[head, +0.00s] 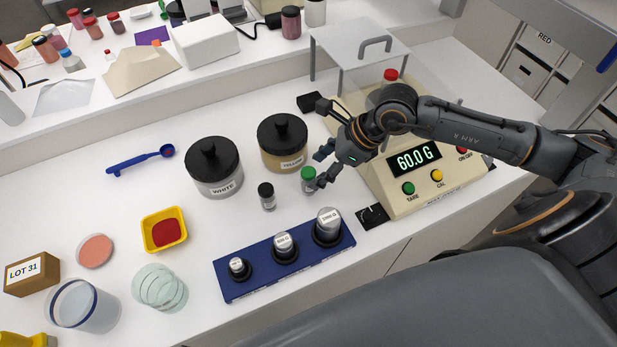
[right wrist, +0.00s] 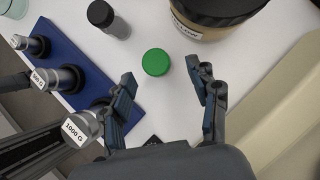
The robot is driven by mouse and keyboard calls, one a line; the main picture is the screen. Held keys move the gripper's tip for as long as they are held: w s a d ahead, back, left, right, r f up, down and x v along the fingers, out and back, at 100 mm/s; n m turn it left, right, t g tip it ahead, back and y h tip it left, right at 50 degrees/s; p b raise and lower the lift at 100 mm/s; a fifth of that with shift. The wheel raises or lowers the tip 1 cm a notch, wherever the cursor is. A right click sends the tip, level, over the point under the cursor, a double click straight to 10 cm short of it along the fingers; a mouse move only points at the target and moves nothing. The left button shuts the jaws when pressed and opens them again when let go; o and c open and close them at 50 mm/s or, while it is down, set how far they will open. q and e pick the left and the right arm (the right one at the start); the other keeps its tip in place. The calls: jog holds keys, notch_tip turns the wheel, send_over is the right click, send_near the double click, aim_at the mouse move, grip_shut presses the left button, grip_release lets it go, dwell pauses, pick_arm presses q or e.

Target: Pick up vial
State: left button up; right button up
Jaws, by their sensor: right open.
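A small vial with a green cap (head: 308,178) stands upright on the white bench, beside the tan jar. Its green cap (right wrist: 156,62) shows from above in the right wrist view. A second small vial with a black cap (head: 266,195) stands to its left, and it also shows in the right wrist view (right wrist: 108,20). My right gripper (head: 322,168) is open, close to the green-capped vial. In the right wrist view its fingers (right wrist: 166,82) are spread, with the green cap just beyond and between the tips. Nothing is held. My left gripper is out of view.
A blue weight block (head: 262,286) with three weights stands in front. White (head: 214,180) and tan (head: 284,160) pigment jars stand behind the vials. A scale (head: 428,188) reading 60.0 G is at right. A yellow tray (head: 160,238) of red powder lies left.

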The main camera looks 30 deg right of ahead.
aim_at(314, 172)
jog(key=p+x, duration=0.1)
jog(key=x, duration=0.2)
jog(key=shift+a+f+p, duration=0.1)
jog(key=shift+a+p, duration=0.15)
jog(key=shift+p, duration=0.15)
jog(key=shift+w+a+f, duration=0.2)
jog(key=shift+w+f, duration=0.05)
jog(key=shift+f, duration=0.25)
grip_shut()
